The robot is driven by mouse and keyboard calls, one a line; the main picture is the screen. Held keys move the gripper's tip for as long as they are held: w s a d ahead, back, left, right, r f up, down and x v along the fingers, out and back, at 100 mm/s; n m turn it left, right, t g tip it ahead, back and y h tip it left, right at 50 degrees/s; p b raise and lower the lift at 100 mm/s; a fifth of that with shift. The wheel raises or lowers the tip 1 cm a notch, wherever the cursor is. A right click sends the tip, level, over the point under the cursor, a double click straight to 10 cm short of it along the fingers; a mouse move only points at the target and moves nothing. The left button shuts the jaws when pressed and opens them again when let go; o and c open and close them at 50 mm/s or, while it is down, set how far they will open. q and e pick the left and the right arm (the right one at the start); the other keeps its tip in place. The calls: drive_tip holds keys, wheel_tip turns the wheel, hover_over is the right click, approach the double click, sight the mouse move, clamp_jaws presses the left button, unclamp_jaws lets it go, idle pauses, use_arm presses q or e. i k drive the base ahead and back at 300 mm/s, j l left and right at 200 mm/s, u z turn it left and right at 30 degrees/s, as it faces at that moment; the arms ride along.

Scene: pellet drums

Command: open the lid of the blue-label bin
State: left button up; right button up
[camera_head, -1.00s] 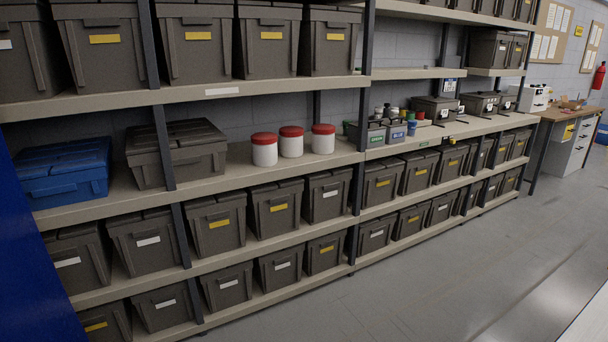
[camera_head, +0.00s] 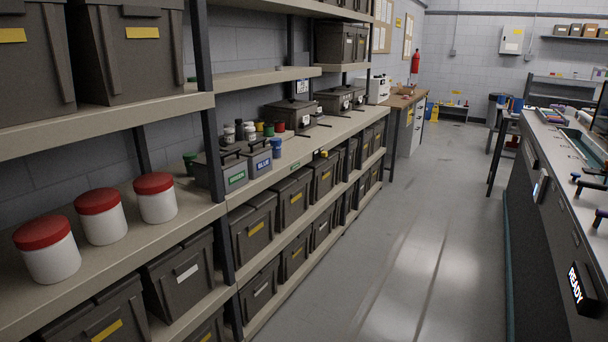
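The blue-label bin (camera_head: 258,162) is a small grey bin with a dark lid and a blue label reading "BLUE". It stands on the middle shelf of the left rack, and its lid looks shut. Right beside it, to its left, stands a similar green-label bin (camera_head: 222,176) with a green label. Neither of my grippers shows in the head view.
Three white jars with red lids (camera_head: 101,216) stand on the same shelf (camera_head: 188,212), nearer me. Small coloured containers (camera_head: 249,131) sit behind the bins. A rack post (camera_head: 212,150) rises left of them. The aisle floor (camera_head: 430,215) is clear; a long counter (camera_head: 555,200) lines the right.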

sight(251, 149)
drive_tip(key=i+l+z, duration=0.15)
drive_tip(key=i+z, duration=0.15)
drive_tip(key=i, duration=0.55)
drive_tip(key=i+z, duration=0.35)
drive_tip(key=i, duration=0.5)
drive_tip(key=i+u, duration=0.4)
drive_tip(key=i+l+u, duration=0.2)
drive_tip(key=i+u, duration=0.25)
drive_tip(key=i+l+u, duration=0.25)
drive_tip(key=u, duration=0.15)
drive_tip(key=i, duration=0.1)
